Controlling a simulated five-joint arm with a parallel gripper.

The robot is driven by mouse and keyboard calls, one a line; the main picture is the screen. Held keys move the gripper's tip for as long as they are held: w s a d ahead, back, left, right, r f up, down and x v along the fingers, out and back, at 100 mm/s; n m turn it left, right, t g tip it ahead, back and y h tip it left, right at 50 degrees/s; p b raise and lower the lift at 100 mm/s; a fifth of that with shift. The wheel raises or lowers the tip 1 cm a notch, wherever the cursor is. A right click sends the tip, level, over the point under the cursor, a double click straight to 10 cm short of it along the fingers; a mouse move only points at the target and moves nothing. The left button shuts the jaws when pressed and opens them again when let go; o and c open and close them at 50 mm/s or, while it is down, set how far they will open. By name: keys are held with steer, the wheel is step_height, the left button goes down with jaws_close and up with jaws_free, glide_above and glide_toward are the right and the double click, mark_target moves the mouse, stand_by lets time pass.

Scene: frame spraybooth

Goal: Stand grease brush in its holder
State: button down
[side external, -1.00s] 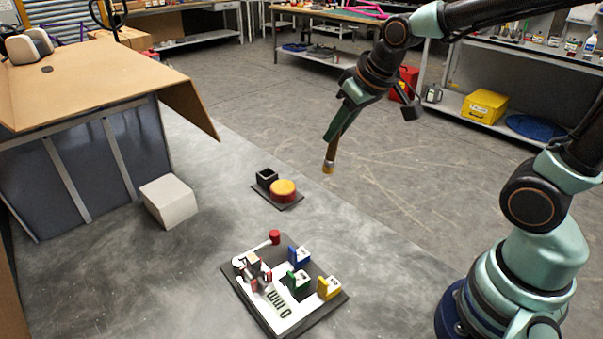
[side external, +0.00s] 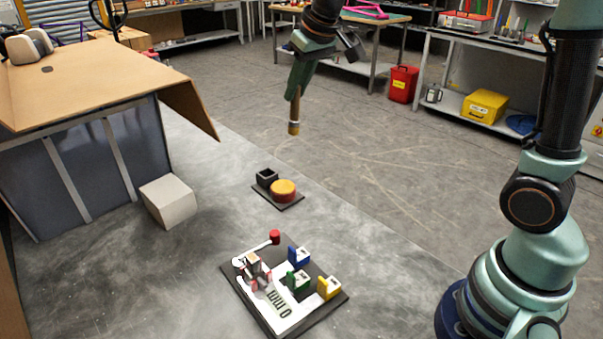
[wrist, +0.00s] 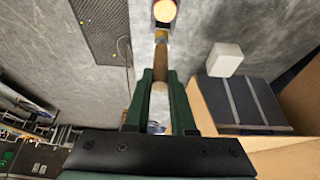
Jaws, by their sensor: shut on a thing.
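The grease brush (side external: 294,127), with a brown handle, a metal band and a yellowish tip, hangs nearly upright, tip down, from my gripper (side external: 294,93). My gripper is shut on its handle; the brush (wrist: 161,66) also runs between the fingers in the wrist view. The holder, a small black square open-topped cup (side external: 266,176), stands on a dark plate (side external: 291,202) beside a round orange-yellow tin (side external: 284,190). The brush is in the air, well above the cup and apart from it. In the wrist view the brush tip overlaps the dark area below the orange tin (wrist: 165,10).
A board (side external: 316,314) with coloured blocks and a red knob lies in front of the plate. A pale box (side external: 168,201) stands left, by a bench (side external: 90,75) with a brown top. Grey surface around the plate is clear.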

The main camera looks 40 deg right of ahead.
steer(key=shift+w+g, duration=0.5)
steer(key=shift+w, duration=5.1)
step_height(320, 180, down, 19)
steer(key=shift+a, duration=0.3)
steer(key=shift+f, duration=0.1)
steer(key=c, duration=0.8)
jaws_free()
steer(key=shift+f, duration=0.1)
steer(key=shift+o, duration=0.2)
